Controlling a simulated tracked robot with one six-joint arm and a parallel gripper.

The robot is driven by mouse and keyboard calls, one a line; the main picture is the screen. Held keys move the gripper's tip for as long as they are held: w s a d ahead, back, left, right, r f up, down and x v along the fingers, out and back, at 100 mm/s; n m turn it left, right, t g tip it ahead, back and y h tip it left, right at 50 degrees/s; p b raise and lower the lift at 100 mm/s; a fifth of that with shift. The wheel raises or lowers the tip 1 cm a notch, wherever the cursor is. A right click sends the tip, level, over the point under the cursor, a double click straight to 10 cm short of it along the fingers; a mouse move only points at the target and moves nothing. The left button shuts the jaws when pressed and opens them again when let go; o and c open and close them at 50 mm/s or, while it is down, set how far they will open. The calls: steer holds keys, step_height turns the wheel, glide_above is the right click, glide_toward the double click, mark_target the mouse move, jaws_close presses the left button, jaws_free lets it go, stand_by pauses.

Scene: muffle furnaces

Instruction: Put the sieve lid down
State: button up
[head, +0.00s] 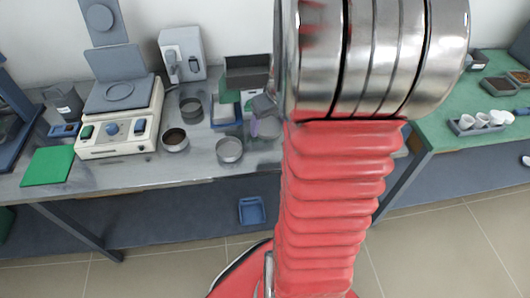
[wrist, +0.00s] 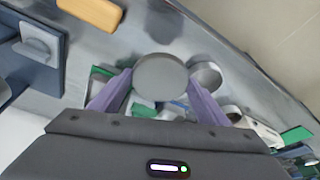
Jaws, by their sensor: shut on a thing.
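The sieve lid (wrist: 161,70) is a flat grey disc. My gripper (wrist: 159,82) is shut on it, with one purple finger at each side of the disc in the wrist view. In the head view the lid (head: 268,128) shows partly beside my red arm, over the bench near its front edge; my arm hides the rest. A round metal sieve (wrist: 207,76) lies just right of the lid in the wrist view. In the head view this looks like the round sieve (head: 229,149) near the front edge. I cannot tell how high the lid is above the bench.
The grey bench (head: 120,176) also bears a sieve with brown material (head: 174,139), another round sieve (head: 191,110), a white sieve shaker (head: 118,125) and a green mat (head: 48,166). Dark trays (head: 247,72) stand behind the lid. Bare bench lies along the front edge.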

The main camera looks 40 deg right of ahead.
mark_target(273, 132)
steer(key=shift+f, duration=3.1)
steer(key=shift+f, duration=1.9)
steer(key=shift+f, duration=0.1)
steer(key=o, duration=1.1)
steer(key=shift+v, duration=6.1)
